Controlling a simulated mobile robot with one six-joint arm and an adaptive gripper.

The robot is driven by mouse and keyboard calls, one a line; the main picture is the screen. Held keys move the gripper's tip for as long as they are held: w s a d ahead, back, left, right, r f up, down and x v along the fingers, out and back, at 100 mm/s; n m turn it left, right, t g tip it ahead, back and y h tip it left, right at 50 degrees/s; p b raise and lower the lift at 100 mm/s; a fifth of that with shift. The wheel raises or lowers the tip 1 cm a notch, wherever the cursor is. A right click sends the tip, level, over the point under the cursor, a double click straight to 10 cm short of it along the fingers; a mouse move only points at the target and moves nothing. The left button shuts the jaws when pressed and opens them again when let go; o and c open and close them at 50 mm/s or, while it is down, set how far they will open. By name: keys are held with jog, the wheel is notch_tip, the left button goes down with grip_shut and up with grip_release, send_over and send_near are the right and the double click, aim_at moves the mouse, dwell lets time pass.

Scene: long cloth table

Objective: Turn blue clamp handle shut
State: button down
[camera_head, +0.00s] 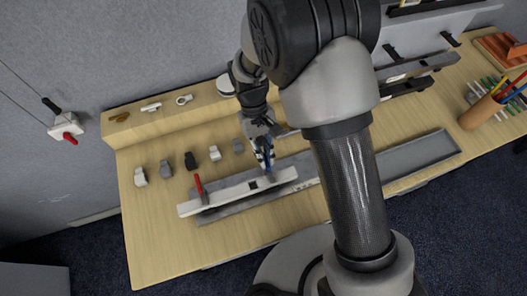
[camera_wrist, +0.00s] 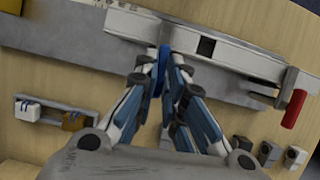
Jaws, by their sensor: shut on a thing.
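The blue clamp handle (camera_wrist: 163,58) stands at the edge of a long white rail (camera_wrist: 245,60) in the wrist view. My gripper (camera_wrist: 160,66) has its fingertips closed around it, one on each side. The fingers hide the handle's lower part. In the head view my gripper (camera_head: 264,160) points down over the white rail (camera_head: 228,198), right of its middle, and the blue handle is hard to tell from the blue finger parts. How far the handle is turned cannot be told.
A red handle (camera_head: 199,187) stands up near the rail's left end, also in the wrist view (camera_wrist: 295,108). Several small blocks (camera_head: 190,161) line the table behind the rail. A grey tray (camera_head: 408,160) and a pencil cup (camera_head: 480,113) are at right. The table's front left is clear.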

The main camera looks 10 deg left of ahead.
jog(key=shift+m, duration=0.4)
jog(key=c, duration=1.7)
grip_release()
jog(key=v, duration=1.2)
jog(key=shift+d, duration=0.2)
